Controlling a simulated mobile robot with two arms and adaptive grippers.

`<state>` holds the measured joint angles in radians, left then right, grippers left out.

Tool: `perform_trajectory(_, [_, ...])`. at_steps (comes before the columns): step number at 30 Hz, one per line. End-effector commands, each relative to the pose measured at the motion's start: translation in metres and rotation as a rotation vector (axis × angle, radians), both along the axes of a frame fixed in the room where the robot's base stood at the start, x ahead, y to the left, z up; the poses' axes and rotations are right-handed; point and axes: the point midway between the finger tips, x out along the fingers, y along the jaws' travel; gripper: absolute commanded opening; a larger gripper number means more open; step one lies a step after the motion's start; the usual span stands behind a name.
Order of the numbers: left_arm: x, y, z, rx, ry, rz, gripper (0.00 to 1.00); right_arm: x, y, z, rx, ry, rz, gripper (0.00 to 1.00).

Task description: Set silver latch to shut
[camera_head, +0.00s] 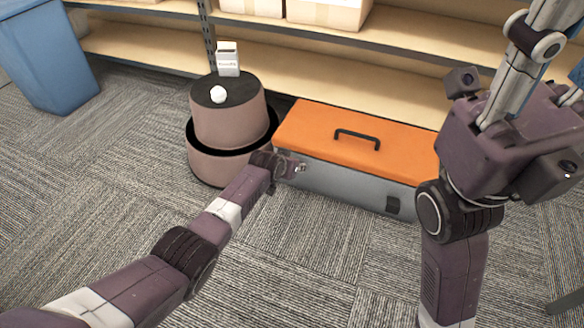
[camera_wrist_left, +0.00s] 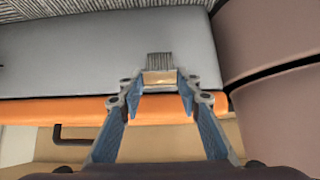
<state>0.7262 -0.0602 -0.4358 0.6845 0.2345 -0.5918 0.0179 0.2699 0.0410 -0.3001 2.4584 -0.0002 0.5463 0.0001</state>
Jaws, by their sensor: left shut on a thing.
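The toolbox has an orange lid (camera_head: 300,133) with a black handle (camera_head: 357,138) and a grey body (camera_head: 340,184); the lid lies down on the body. My left gripper (camera_head: 297,167) is at the left part of its front face. In the left wrist view, which shows the box upside down, the left gripper (camera_wrist_left: 160,92) is shut on the silver latch (camera_wrist_left: 160,77) near the lid seam. A dark ribbed piece (camera_wrist_left: 160,60) shows just beyond it on the grey face. A second, dark latch piece (camera_head: 393,205) is on the right of the front.
A round two-tier brown stand (camera_head: 228,127) is close to the box's left end, with a white ball (camera_head: 218,94) and a small box (camera_head: 228,59) on top. Shelves (camera_head: 300,53) stand behind, a blue bin (camera_head: 48,58) far left. The carpet in front is clear.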

Motion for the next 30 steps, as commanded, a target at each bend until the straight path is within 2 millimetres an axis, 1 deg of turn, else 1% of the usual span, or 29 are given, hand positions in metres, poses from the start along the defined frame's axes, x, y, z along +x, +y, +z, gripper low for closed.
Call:
perform_trajectory(1, [0.0085,-0.0020,0.0109,-0.006,-0.024,0.000,0.00,-0.0004,0.0001,-0.0003,-0.001,-0.001,0.000,0.40])
perform_trajectory(8, [0.0124,-0.0036,0.0148,-0.007,-0.028,-0.001,0.00,-0.0006,0.0003,0.0002,-0.001,-0.003,0.000,0.40])
perform_trajectory(19, [0.0133,-0.0043,0.0167,-0.009,-0.031,-0.001,0.00,-0.0005,0.0005,0.0007,-0.001,-0.002,0.000,0.40])
perform_trajectory(20, [0.0133,-0.0043,0.0167,-0.009,-0.031,-0.001,0.32,-0.0006,0.0005,0.0009,-0.001,-0.002,0.000,0.40])
perform_trajectory(24, [0.0120,-0.0038,0.0147,-0.007,-0.026,-0.001,0.48,-0.0012,0.0003,0.0014,-0.001,-0.005,0.000,0.40])
perform_trajectory(25, [0.0115,-0.0036,0.0137,-0.006,-0.024,-0.001,0.49,-0.0015,0.0003,0.0016,-0.001,-0.007,0.000,0.40])
perform_trajectory(30, [0.0099,-0.0029,0.0109,-0.005,-0.019,-0.001,0.49,-0.0025,0.0002,0.0022,0.000,-0.010,0.000,0.40])
